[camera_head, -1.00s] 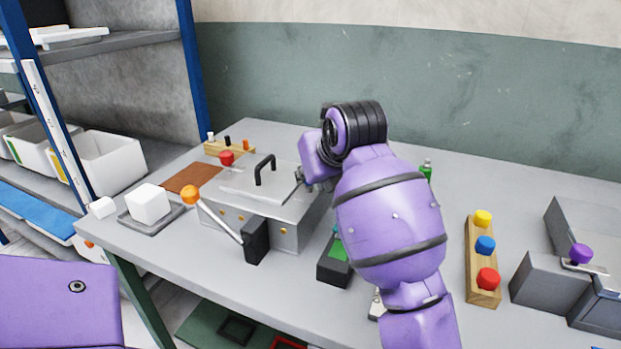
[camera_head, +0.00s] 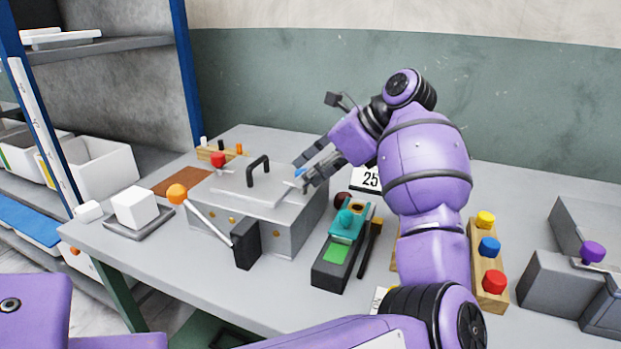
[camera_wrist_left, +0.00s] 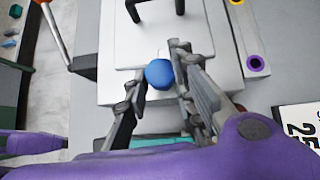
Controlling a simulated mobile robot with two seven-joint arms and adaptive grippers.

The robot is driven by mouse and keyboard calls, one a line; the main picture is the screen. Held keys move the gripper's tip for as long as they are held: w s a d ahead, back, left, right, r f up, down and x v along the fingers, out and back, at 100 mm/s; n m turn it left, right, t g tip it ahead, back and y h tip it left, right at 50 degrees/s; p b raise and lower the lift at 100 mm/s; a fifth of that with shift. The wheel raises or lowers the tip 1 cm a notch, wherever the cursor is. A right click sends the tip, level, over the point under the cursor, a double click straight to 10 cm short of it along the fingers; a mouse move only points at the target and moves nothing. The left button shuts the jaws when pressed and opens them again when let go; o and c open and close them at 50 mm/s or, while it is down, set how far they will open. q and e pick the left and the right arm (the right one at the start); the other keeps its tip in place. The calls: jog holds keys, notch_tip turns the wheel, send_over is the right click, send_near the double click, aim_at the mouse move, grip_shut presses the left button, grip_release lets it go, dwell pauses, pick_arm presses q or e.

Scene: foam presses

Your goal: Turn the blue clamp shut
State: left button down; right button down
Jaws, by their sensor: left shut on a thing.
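The blue clamp's round knob (camera_wrist_left: 159,74) sits at the near edge of the press lid in the left wrist view. In the head view a small part of the blue clamp (camera_head: 300,172) shows at the lid's right side. My left gripper (camera_head: 304,181) reaches down to it from the right. In the wrist view its two fingers (camera_wrist_left: 158,70) stand on either side of the knob and are shut on it. The grey press (camera_head: 284,236) has a flat lid (camera_head: 228,193) with a black handle (camera_head: 258,171). My right gripper is not in view.
A red knob (camera_head: 218,160) is at the lid's left side. A lever with an orange ball (camera_head: 177,193) rises at the press's front. A white block (camera_head: 135,207) rests on a tray at left. A teal-and-green device (camera_head: 337,252) and a 25 card (camera_head: 368,181) lie right of the press.

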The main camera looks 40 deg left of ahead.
pick_arm(q)
jog(key=shift+n+g+b, duration=0.35)
jog(key=shift+n+g, duration=0.15)
jog(key=shift+n, duration=0.2)
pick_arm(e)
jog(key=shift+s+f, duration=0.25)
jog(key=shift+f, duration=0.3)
pick_arm(q)
jog(key=shift+h, duration=0.3)
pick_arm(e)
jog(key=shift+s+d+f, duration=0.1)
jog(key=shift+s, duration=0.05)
pick_arm(q)
jog(key=c, duration=1.6)
grip_release()
jog(key=shift+s, duration=0.1)
jog(key=shift+o, duration=0.2)
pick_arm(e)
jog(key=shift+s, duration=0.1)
pick_arm(q)
jog(key=v, duration=1.2)
jog(key=shift+f, duration=0.1)
